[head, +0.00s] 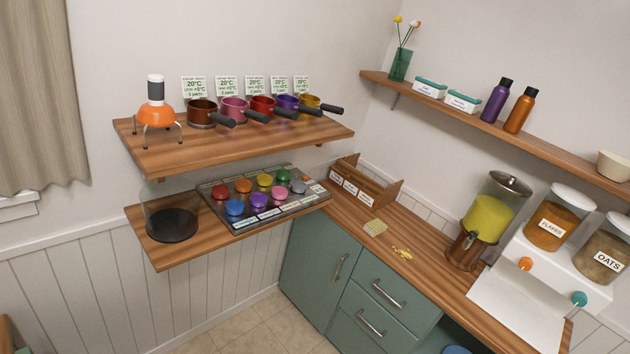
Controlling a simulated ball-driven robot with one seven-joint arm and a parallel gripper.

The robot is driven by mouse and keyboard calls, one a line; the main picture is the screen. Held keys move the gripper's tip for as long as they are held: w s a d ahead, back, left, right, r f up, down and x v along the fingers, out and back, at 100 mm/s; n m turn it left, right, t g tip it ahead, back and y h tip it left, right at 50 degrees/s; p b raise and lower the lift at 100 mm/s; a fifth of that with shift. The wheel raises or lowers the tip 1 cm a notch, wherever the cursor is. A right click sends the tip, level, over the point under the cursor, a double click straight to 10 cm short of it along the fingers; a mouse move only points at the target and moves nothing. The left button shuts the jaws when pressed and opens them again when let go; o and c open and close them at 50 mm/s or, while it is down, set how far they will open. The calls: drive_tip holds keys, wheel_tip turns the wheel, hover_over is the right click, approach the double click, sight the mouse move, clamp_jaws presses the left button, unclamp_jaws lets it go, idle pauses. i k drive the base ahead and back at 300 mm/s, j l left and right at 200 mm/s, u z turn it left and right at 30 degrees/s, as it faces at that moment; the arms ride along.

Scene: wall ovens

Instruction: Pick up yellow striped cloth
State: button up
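My gripper is not in view.
The wooden rack (356,190) stands behind the cloth. A dispenser (488,220) with yellow liquid stands to the right, beside jars. A lower shelf (165,258) with a tray of several coloured knobs (300,212) juts out left. Open floor (262,318) lies before the cabinets.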

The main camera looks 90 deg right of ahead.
sight(375, 227)
drive_tip(key=j+z, duration=0.1)
drive_tip(key=z, duration=2.8)
